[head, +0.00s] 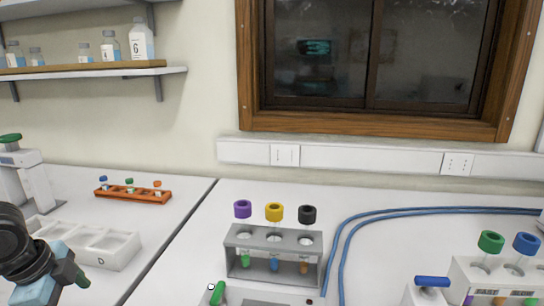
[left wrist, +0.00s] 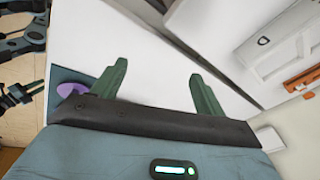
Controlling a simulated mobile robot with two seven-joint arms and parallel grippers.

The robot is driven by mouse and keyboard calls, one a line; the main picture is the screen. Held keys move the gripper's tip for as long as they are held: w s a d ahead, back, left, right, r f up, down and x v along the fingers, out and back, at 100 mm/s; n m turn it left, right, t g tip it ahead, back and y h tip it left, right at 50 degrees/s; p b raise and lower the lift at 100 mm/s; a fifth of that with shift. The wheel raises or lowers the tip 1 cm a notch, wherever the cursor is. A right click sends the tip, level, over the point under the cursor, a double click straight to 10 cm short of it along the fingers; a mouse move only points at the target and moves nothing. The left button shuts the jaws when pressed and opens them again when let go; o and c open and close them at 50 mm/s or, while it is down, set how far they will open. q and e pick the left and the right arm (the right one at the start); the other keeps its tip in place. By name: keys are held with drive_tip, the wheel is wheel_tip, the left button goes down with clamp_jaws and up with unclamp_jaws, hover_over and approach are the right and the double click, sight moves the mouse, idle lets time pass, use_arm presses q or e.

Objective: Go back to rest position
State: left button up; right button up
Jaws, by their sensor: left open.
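My left gripper (left wrist: 157,92) shows in the left wrist view with its two green fingers spread apart and nothing between them. In the head view my left arm comes in at the lower left edge, and a green finger tip shows beside the white tray. The left gripper is above the left bench and apart from the racks. My right gripper is not clearly seen in the head view.
A grey rack (head: 273,248) with purple, yellow and black capped tubes stands mid-bench. A white rack (head: 497,277) with green and blue capped tubes is at right. An orange rack (head: 133,196) and a white tray (head: 108,247) are at left. Blue cables (head: 400,212) cross the back.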

use_arm(q)
drive_tip(key=s+a+f+n+t+p, duration=0.1)
drive_tip(key=s+a+f+n, duration=0.3)
drive_tip(key=f, duration=0.6)
drive_tip(key=s+a+f+n+t, duration=0.15)
drive_tip(key=s+a+f, duration=0.25)
drive_tip(key=s+f, duration=0.45)
drive_tip(key=s+d+f+n+p, duration=0.1)
drive_tip(key=s+d+f+n, duration=0.15)
drive_tip(key=f, duration=0.25)
drive_tip(key=s+d+f+n, duration=0.1)
drive_tip(key=s+d+f, duration=0.3)
drive_tip(key=f, duration=0.2)
drive_tip(key=s+d+f+n+t, duration=0.1)
drive_tip(key=s+d, duration=0.2)
drive_tip(key=d, duration=0.7)
drive_tip(key=s+d+f+n+t+p, duration=0.1)
drive_tip(key=s+d+n+t, duration=0.1)
drive_tip(key=d, duration=0.8)
drive_tip(key=shift+s+d+f+h, duration=0.25)
drive_tip(key=shift+s+f+h, duration=0.05)
drive_tip(key=shift+s, duration=0.6)
use_arm(e)
drive_tip(key=shift+t, duration=0.5)
drive_tip(key=w+r, duration=0.2)
drive_tip(key=r, duration=0.2)
drive_tip(key=shift+w+d+r, duration=0.15)
drive_tip(key=shift+w+r, duration=0.15)
drive_tip(key=shift+w, duration=0.1)
